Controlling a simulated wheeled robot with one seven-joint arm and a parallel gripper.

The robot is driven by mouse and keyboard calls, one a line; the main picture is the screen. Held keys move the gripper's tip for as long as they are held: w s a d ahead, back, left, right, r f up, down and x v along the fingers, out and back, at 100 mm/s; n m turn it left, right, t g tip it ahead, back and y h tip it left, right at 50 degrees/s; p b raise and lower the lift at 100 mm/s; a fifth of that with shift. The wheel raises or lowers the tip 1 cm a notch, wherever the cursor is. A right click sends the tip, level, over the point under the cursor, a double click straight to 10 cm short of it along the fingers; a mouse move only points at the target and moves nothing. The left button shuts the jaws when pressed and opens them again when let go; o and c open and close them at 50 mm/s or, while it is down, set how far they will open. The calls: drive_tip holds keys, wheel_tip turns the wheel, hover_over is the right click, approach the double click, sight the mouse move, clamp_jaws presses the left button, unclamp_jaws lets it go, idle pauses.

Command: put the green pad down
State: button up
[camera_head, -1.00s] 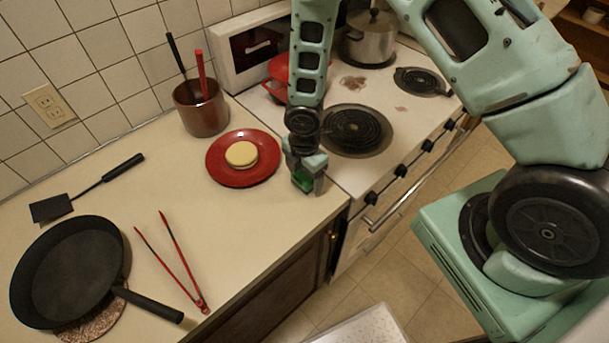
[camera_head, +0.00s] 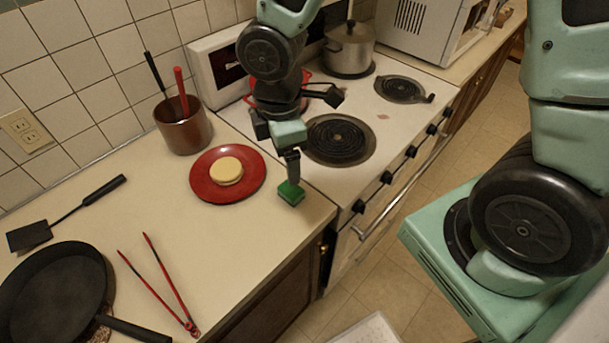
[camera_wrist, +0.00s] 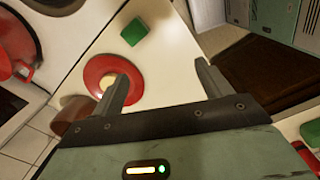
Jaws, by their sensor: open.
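The green pad (camera_head: 291,193) is a small block resting on the counter (camera_head: 245,238), near the stove-side edge and to the right of the red plate (camera_head: 252,188). In the wrist view the green pad (camera_wrist: 134,32) lies on the pale counter, beyond the fingertips and clear of them. My gripper (camera_wrist: 161,70) is open, with nothing between its spread fingers. In the head view one finger overlaps the pad's upper edge, but the wrist view shows them apart.
A yellow round item (camera_head: 227,171) sits on the red plate. A brown pot (camera_head: 184,128) holds utensils behind it. Red tongs (camera_head: 168,285), a black pan (camera_head: 55,292) and a spatula (camera_head: 30,236) lie left. The stove (camera_head: 358,178) adjoins the counter at right.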

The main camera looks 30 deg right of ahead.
drive_tip(key=s+a+r+m, duration=0.1)
drive_tip(key=s+r+m, duration=0.3)
drive_tip(key=s, duration=0.3)
drive_tip(key=s+a+r+m+y, duration=0.1)
drive_tip(key=s+a+r+m, duration=0.1)
drive_tip(key=s+r+m, duration=0.2)
drive_tip(key=s, duration=0.3)
drive_tip(key=shift+r+m, duration=0.4)
